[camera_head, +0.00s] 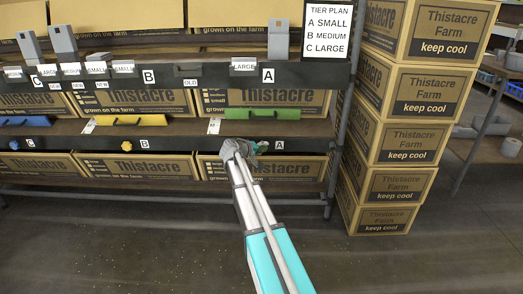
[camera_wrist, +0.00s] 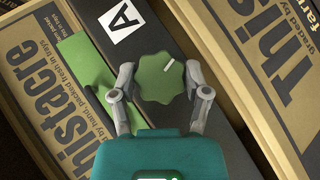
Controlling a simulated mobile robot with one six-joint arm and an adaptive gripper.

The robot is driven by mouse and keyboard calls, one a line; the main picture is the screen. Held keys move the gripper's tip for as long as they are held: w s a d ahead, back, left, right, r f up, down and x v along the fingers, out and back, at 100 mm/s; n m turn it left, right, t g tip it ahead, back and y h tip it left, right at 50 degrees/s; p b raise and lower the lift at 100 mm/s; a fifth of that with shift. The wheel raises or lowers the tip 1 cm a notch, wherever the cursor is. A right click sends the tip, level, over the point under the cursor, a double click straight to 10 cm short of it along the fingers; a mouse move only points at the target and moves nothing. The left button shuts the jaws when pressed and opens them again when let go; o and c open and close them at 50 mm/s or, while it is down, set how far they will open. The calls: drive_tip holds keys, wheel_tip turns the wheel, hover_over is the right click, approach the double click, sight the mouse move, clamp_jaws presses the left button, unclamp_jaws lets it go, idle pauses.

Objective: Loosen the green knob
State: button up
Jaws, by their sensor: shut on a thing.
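The green knob (camera_wrist: 165,77) is lobed, with a white mark on its face. It is on the dark shelf edge (camera_wrist: 190,120) beside the white A label (camera_wrist: 120,20). My gripper (camera_wrist: 164,92) has one finger on each side of the knob and is shut on it in the wrist view. In the head view my gripper (camera_head: 245,150) reaches the lower shelf edge left of the A label (camera_head: 280,145), and it hides the knob there.
A green bar (camera_head: 262,113) lies above the knob's shelf edge. A yellow knob (camera_head: 128,145) and a blue knob (camera_head: 14,144) are further left. Thistacre boxes (camera_head: 262,172) fill the shelves, and a tall stack of boxes (camera_head: 405,142) stands at right. The floor in front is clear.

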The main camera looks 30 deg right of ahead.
drive_tip(key=shift+w, duration=0.1)
drive_tip(key=o, duration=1.1)
drive_tip(key=shift+o, duration=0.2)
drive_tip(key=shift+r+m+y+p, duration=0.1)
drive_tip(key=shift+m+y+p, duration=0.2)
drive_tip(key=shift+p, duration=0.3)
